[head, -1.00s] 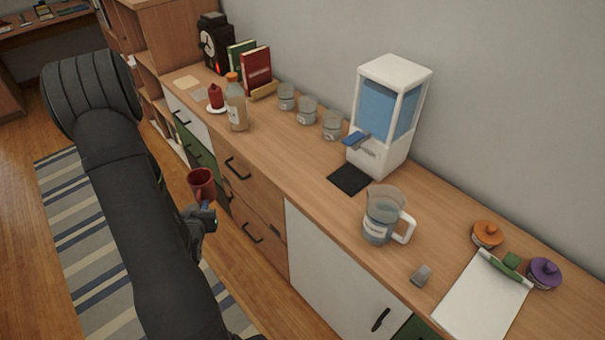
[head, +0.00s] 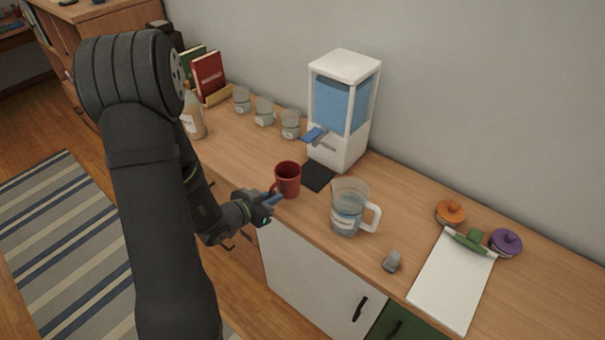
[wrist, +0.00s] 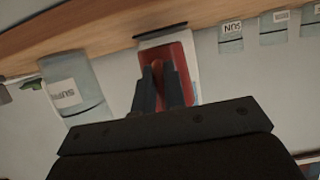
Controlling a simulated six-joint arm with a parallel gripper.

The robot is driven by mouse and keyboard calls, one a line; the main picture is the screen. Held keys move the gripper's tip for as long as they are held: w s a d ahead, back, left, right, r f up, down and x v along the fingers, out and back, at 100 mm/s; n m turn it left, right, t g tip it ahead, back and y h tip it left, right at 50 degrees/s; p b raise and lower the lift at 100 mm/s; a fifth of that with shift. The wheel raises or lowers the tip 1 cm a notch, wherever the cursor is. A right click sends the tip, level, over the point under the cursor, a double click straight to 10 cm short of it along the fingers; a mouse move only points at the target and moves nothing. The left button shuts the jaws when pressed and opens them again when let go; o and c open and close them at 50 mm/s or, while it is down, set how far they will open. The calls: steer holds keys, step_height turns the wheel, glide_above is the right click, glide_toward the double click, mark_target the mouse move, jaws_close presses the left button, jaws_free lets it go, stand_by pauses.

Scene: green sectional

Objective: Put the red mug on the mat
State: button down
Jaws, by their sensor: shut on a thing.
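The red mug (head: 287,180) is upright in the head view, held over the front part of the counter, just left of the black mat. My gripper (head: 272,200) is shut on the mug at its handle side. In the wrist view the red mug (wrist: 181,62) shows between my two fingers (wrist: 160,88), which close on its handle. The black mat (head: 318,176) lies flat in front of the water dispenser, partly hidden by the mug. I cannot tell exactly how high the mug is above the counter.
A white dispenser with blue water (head: 343,105) stands behind the mat. A glass pitcher (head: 349,208) stands close to the mat's right. Several glass jars (head: 264,111) stand at the back left. A small grey object (head: 391,261) and a clipboard (head: 450,285) lie farther right.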

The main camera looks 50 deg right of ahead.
mark_target(295, 176)
steer(key=d, duration=1.2)
steer(key=shift+d, duration=0.1)
steer(key=shift+d+f, duration=0.15)
steer(key=shift+f, duration=0.15)
steer(key=shift+f, duration=0.6)
steer(key=c, duration=1.5)
jaws_free()
